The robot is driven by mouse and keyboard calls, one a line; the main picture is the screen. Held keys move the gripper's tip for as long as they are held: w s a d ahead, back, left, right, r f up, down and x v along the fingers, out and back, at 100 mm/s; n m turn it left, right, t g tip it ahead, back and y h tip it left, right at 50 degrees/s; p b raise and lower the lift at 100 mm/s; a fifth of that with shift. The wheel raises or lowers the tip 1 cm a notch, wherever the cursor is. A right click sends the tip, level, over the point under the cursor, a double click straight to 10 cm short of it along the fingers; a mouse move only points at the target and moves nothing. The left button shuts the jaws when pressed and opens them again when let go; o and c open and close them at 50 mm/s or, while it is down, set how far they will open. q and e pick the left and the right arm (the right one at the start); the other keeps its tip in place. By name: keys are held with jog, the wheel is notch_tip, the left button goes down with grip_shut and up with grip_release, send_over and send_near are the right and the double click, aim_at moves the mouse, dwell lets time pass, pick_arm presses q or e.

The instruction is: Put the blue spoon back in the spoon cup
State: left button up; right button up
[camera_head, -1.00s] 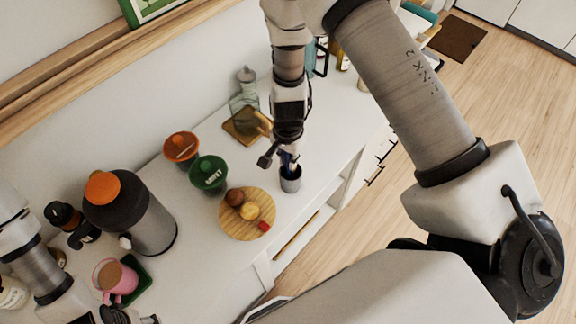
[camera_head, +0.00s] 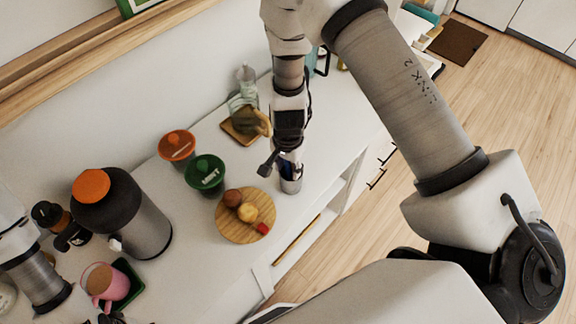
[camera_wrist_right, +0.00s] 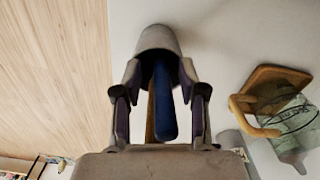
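The grey spoon cup (camera_head: 291,185) stands upright near the front edge of the white counter; it also shows in the right wrist view (camera_wrist_right: 157,40). The blue spoon (camera_wrist_right: 165,100) has its far end inside the cup and its blue handle points back towards my wrist. A wooden handle (camera_wrist_right: 151,118) stands beside it. My right gripper (camera_wrist_right: 159,80) is right over the cup, with its fingers apart on both sides of the spoon and a visible gap to the handle. The spoon's lower end is hidden in the cup. Only a dark bit of my left gripper (camera_head: 110,318) shows at the bottom edge.
A round wooden board (camera_head: 232,229) with small food items lies left of the cup. A glass pitcher (camera_head: 244,98) stands behind the gripper.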

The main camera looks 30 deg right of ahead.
pick_arm(q)
jog(key=shift+r, duration=0.1)
pick_arm(e)
jog(key=shift+r, duration=0.15)
pick_arm(q)
jog(key=shift+r+p, duration=0.25)
jog(key=shift+p, duration=0.1)
pick_arm(e)
jog(key=shift+r, duration=0.35)
pick_arm(q)
jog(key=shift+f+b, duration=0.7)
pick_arm(e)
notch_tip(320, 180, up, 12)
jog(key=shift+s+f, duration=0.1)
jog(key=shift+f, duration=0.1)
pick_arm(q)
jog(key=shift+d, duration=0.1)
jog(key=shift+s, duration=0.1)
pick_arm(e)
jog(key=s+d+f+n, duration=0.2)
jog(key=s+f+n, duration=0.9)
jog(key=s+f, duration=0.9)
jog(key=shift+d+f, duration=0.3)
